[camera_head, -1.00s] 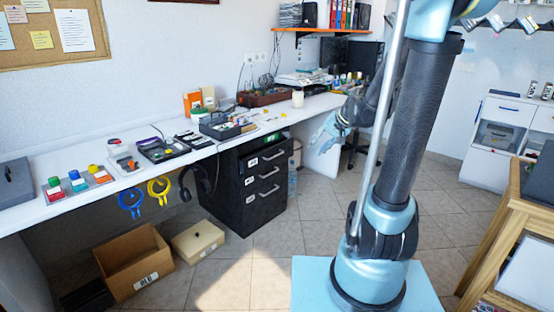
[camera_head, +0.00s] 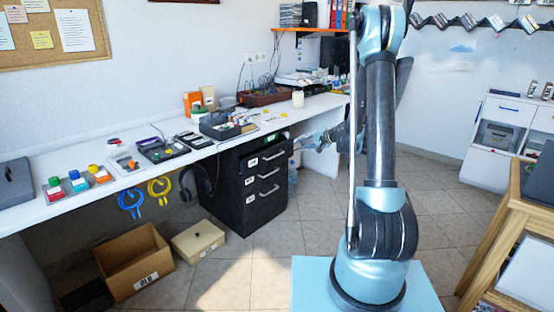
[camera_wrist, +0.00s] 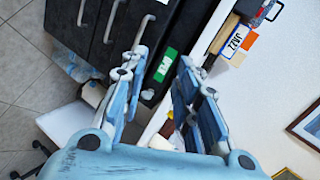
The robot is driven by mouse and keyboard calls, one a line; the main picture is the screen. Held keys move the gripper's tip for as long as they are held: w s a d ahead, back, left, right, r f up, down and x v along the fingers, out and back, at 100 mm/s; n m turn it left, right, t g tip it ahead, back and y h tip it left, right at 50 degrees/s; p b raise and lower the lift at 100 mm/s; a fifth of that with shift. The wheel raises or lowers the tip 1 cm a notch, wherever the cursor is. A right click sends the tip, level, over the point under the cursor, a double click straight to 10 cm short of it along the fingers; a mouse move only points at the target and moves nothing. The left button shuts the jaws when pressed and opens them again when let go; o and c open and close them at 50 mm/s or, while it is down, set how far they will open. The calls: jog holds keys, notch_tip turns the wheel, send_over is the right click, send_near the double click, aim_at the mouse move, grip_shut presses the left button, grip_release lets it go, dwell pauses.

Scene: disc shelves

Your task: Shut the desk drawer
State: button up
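A black drawer unit (camera_head: 262,207) with three silver handles stands under the white desk (camera_head: 75,195). It also shows at the top of the wrist view (camera_wrist: 64,29). A green label (camera_head: 272,138) sits just under the desk edge above the unit, and it shows in the wrist view (camera_wrist: 165,65). I cannot tell for sure how far any drawer stands out. My gripper (camera_head: 312,140) is at the right of the unit, near the desk edge. In the wrist view my gripper (camera_wrist: 162,62) is open and empty, its fingers on either side of the green label.
An open cardboard box (camera_head: 135,265) and a closed box (camera_head: 198,240) lie on the floor left of the unit. Trays and tools cover the desk top. A wooden table (camera_head: 507,225) stands at the right. The tiled floor in the middle is clear.

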jog(key=w+a+f+m+t+y, duration=0.1)
jog(key=w+f, duration=0.3)
jog(key=f, duration=0.2)
jog(key=w+f+m+t+y, duration=0.1)
jog(key=w+f+m, duration=0.15)
jog(key=f, duration=0.45)
jog(key=shift+n, duration=0.35)
jog(key=x, duration=1.1)
jog(key=w+x, duration=0.1)
jog(key=x, duration=0.5)
jog(key=shift+w+r, duration=0.1)
jog(key=shift+r, duration=0.25)
jog(key=shift+c, duration=0.6)
grip_shut()
